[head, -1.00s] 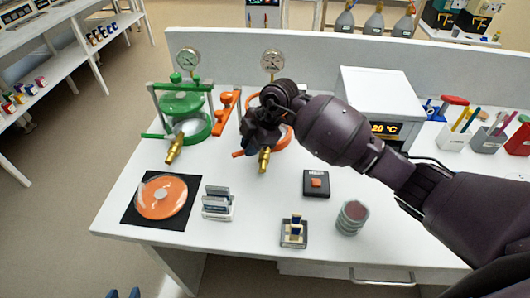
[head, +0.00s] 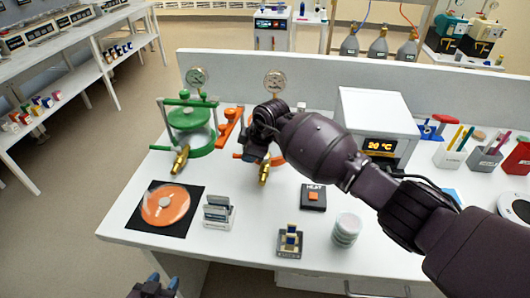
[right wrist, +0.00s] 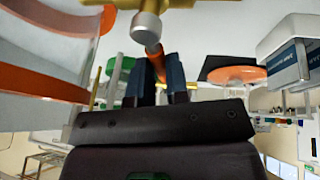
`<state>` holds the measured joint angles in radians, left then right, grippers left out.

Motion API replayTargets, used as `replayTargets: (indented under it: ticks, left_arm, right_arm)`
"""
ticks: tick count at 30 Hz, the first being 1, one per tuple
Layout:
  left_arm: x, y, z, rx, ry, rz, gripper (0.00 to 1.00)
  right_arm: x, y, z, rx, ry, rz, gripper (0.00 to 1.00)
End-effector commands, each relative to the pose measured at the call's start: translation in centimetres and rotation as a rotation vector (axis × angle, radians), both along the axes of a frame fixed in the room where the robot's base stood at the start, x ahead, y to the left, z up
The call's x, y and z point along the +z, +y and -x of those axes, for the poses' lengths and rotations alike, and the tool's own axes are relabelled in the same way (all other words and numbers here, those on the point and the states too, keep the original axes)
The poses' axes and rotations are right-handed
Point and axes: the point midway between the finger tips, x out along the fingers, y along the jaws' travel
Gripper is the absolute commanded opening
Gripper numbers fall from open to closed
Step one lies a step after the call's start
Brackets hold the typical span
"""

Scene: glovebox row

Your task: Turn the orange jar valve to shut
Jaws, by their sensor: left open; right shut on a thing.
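The orange jar (head: 279,159) stands at the back of the white bench, with a round gauge above it and a brass nozzle (head: 264,173) in front. My right gripper (head: 257,152) reaches over it from the right and hides much of it. The handle's exact angle is hard to tell. My left gripper (head: 160,287) is open and empty at the bottom edge, off the bench front.
A green jar (head: 189,135) stands left of the orange one, with an orange clamp (head: 229,127) between. A white oven (head: 375,120) stands right.

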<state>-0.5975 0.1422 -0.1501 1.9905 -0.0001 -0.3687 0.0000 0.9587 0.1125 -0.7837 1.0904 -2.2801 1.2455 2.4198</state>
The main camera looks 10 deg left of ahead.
Motion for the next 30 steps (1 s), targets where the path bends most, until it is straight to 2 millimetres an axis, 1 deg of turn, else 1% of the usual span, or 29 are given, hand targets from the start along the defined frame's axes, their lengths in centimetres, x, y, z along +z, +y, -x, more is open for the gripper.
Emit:
replayTargets:
  ticks: [1, 6, 17, 18, 22, 23, 30]
  left_arm:
    - [0.09, 0.00, 0.00, 0.000, 0.000, 0.000, 0.43]
    - [0.14, 0.01, 0.01, 0.000, 0.000, 0.000, 0.43]
    - [-0.08, 0.07, 0.41, 0.003, 0.008, 0.000, 0.43]
    - [-0.10, 0.08, 0.45, 0.003, 0.008, 0.000, 0.43]
    - [-0.12, 0.09, 0.47, 0.003, 0.009, 0.000, 0.43]
    - [-0.12, 0.09, 0.47, 0.003, 0.009, 0.000, 0.43]
    - [-0.07, 0.07, 0.36, 0.002, 0.007, 0.000, 0.43]
  right_arm:
    - [0.16, 0.43, -0.02, -0.005, -0.002, -0.001, 0.00]
    - [0.11, 0.98, -0.02, -0.018, -0.004, 0.000, 0.00]
    - [0.13, 1.05, -0.05, -0.020, -0.004, -0.001, 0.00]
    - [0.13, 1.06, -0.05, -0.020, -0.004, -0.001, 0.18]
    - [0.12, 1.07, -0.02, -0.020, -0.004, -0.001, 0.38]
    - [0.10, 1.06, -0.01, -0.020, -0.003, -0.001, 0.41]
    - [0.05, 1.08, 0.05, -0.018, -0.002, -0.001, 0.41]
